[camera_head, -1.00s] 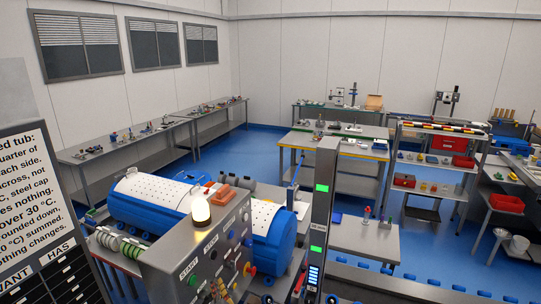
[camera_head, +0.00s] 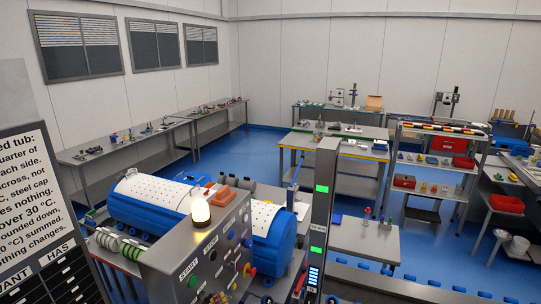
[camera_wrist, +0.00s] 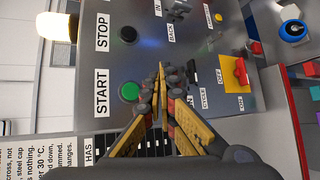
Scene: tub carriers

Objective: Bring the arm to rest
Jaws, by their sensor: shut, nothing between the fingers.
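My gripper (camera_wrist: 161,75) shows in the wrist view with its yellow-and-black fingers drawn together and nothing between them. The fingertips are in front of a grey control panel (camera_wrist: 190,65), to the right of the green START button (camera_wrist: 129,92). I cannot tell how far the fingertips are from the panel face. A black STOP button (camera_wrist: 129,34) and a red switch on a yellow plate (camera_wrist: 233,71) are on the same panel. In the head view the control panel (camera_head: 175,257) stands at the lower middle; I cannot make out my gripper there.
A lit lamp (camera_head: 200,211) stands on top of the panel. Behind it is a blue-and-white drum (camera_head: 270,228). A dark post with green lights (camera_head: 320,215) rises to the right. A board with printed text (camera_head: 25,205) stands at the left. Open blue floor (camera_head: 265,140) lies beyond.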

